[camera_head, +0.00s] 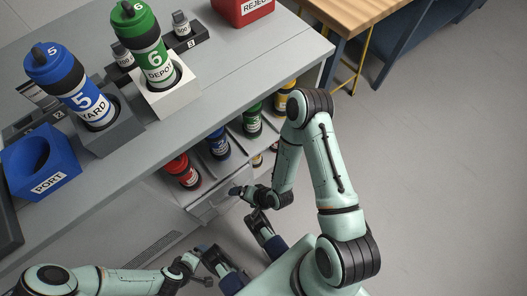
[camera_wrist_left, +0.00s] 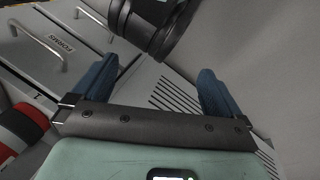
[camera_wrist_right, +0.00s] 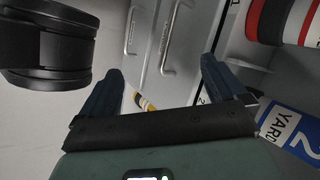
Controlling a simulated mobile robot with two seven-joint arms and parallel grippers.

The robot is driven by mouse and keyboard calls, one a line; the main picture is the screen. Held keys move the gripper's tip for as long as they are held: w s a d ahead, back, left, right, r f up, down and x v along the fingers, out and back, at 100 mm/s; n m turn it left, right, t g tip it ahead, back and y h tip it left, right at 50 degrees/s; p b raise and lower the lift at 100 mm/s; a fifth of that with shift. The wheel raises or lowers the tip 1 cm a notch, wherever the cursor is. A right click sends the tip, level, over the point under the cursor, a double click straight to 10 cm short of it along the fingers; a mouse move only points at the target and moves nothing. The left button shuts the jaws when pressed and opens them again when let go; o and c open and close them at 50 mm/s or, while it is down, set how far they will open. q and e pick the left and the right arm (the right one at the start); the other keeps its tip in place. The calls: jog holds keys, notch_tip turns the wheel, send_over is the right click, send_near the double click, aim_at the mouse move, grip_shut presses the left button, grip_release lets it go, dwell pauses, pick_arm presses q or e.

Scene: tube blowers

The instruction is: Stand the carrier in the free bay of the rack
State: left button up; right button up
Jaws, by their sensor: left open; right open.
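A blue carrier marked 5 YARD (camera_head: 76,86) stands in a grey holder on the counter. A green carrier marked 6 DEPOT (camera_head: 148,48) stands in a white holder beside it. Under the counter, a low shelf rack (camera_head: 200,189) holds red (camera_head: 182,171), blue (camera_head: 218,143), green (camera_head: 252,120) and yellow carriers (camera_head: 285,101). I cannot tell which bay is free. My left gripper (camera_head: 220,262) is open and empty, low in front of the counter; its blue fingers (camera_wrist_left: 160,88) are apart. My right gripper (camera_head: 266,228) is open and empty near the rack; its fingers (camera_wrist_right: 165,85) are apart.
A blue PORT holder (camera_head: 46,162) with an empty round opening stands at the counter's front left. A red REJECT bin (camera_head: 243,9) is at the back. Drawer handles (camera_wrist_right: 176,51) show near the right gripper. The floor to the right (camera_head: 430,170) is clear.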

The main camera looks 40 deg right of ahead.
jog(key=s+d+f+n+g+h, duration=0.1)
jog(key=s+d+f+n+g, duration=0.1)
jog(key=s+n, duration=0.5)
jog(key=shift+d+f+g, duration=0.15)
jog(key=shift+d+g, duration=0.45)
jog(key=shift+g, duration=0.5)
pick_arm(q)
jog(key=s+d+r+g+p, duration=0.1)
jog(key=s+r+p, duration=0.1)
jog(key=r+p, duration=0.6)
jog(key=s+d+r+g+p, duration=0.1)
jog(key=s+r+p, duration=0.2)
jog(key=r+p, duration=0.6)
jog(key=shift+d+r+m+g+h, duration=0.3)
jog(key=shift+h, duration=0.1)
pick_arm(e)
jog(key=s+a+r+g, duration=0.1)
jog(key=s+r, duration=0.1)
jog(key=r, duration=0.6)
jog(key=s+a+r+n+g, duration=0.1)
jog(key=s+r, duration=0.2)
jog(key=r, duration=0.6)
jog(key=shift+a+r+g, duration=0.3)
